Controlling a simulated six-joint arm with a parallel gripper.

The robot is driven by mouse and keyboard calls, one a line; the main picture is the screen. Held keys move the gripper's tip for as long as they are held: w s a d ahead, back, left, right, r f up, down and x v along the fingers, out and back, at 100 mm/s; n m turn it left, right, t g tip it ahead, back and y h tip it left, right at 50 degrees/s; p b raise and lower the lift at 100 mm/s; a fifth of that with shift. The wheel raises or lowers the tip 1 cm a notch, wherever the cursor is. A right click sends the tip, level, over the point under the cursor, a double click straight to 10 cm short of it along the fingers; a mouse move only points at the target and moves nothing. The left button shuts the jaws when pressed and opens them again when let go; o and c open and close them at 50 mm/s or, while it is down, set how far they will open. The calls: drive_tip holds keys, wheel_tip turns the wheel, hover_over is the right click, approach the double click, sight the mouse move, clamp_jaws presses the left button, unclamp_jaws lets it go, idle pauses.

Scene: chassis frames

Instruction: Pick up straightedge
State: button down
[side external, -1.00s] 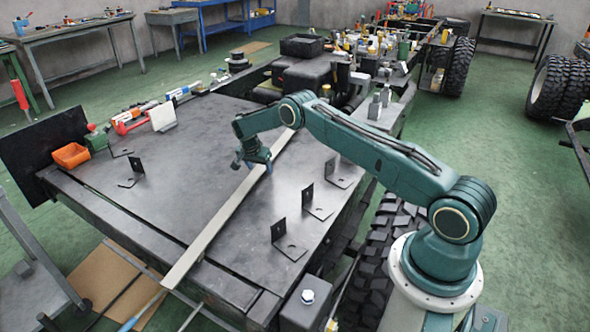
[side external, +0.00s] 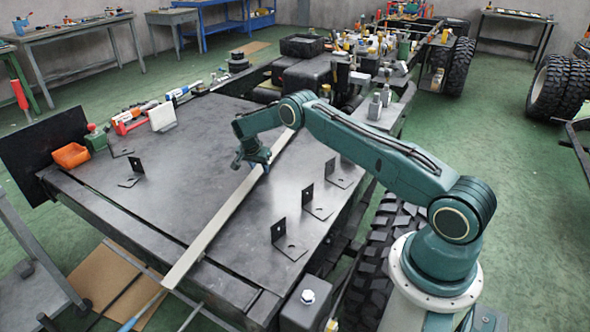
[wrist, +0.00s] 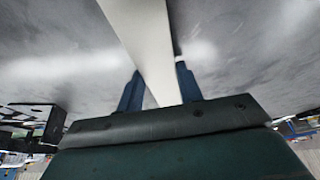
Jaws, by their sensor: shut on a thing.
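The straightedge (side external: 220,218) is a long, flat, pale grey bar lying diagonally across the dark metal plate (side external: 195,150) in the side view. Its near end reaches past the plate's front edge. My gripper (side external: 252,163) is down at the bar, toward its far half. In the wrist view the straightedge (wrist: 150,50) runs up between the two blue fingers of my gripper (wrist: 160,92), with a finger on each side. My gripper is shut on it. I cannot tell whether the bar is lifted off the plate.
Black angle brackets (side external: 288,242) stand on the plate right of the bar, with others at the left. An orange bin (side external: 71,155), a white block (side external: 162,116) and tools line the left edge. The plate's middle left is clear.

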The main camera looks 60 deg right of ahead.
sight(259, 169)
drive_tip(key=shift+w+r, duration=0.15)
drive_tip(key=shift+r, duration=0.2)
wheel_tip(259, 169, up, 20)
drive_tip(key=shift+f, duration=0.15)
idle(0.6)
